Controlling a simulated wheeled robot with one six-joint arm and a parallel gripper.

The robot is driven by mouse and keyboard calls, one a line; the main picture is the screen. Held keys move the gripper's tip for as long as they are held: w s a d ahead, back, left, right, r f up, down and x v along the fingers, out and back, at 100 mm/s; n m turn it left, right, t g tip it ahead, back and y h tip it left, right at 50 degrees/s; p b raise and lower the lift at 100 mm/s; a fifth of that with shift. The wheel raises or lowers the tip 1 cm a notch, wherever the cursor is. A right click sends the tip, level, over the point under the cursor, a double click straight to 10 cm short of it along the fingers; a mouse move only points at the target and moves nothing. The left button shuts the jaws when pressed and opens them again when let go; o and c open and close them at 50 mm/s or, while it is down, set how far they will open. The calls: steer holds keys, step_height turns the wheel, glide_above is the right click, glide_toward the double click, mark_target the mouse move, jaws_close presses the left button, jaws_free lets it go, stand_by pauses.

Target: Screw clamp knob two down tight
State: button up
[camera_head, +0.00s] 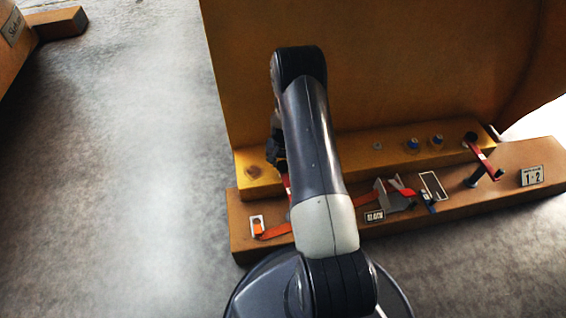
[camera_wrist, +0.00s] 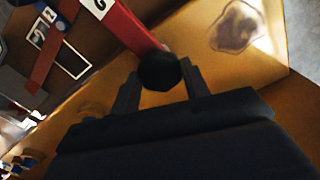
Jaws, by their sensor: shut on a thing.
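A black round clamp knob (camera_wrist: 160,70) sits at the end of a red clamp bar (camera_wrist: 130,25) in the wrist view. A white label on the bar, cut by the top edge, seems to show a 2. My gripper (camera_wrist: 161,82) is shut on this knob, one finger on each side, over the yellow ledge. In the head view my gripper (camera_head: 276,155) is mostly hidden behind my arm, at the ledge's left part; only a sliver of the red bar (camera_head: 287,184) shows there. A second red clamp bar (camera_head: 484,160) with a black knob (camera_head: 470,137) stands at the right.
The yellow ledge (camera_head: 340,160) runs along the foot of a large yellow casting (camera_head: 400,60). Blue-topped fittings (camera_head: 412,144) stand on it. A brown beam (camera_head: 400,232) in front carries an orange strap (camera_head: 272,233), a grey bracket (camera_head: 388,196) and a 1-2 sign (camera_head: 531,176).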

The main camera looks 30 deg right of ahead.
mark_target(283, 165)
steer(key=m+b, duration=0.1)
steer(key=m, duration=0.4)
steer(key=shift+m+b, duration=0.3)
steer(key=m+b, duration=0.1)
steer(key=m, duration=0.4)
steer(key=shift+m, duration=0.4)
steer(key=o, duration=1)
step_height(283, 165, up, 11)
steer(key=p, duration=0.3)
steer(key=shift+f, duration=0.2)
step_height(283, 165, down, 11)
steer(key=b, duration=0.3)
steer(key=shift+r, duration=0.2)
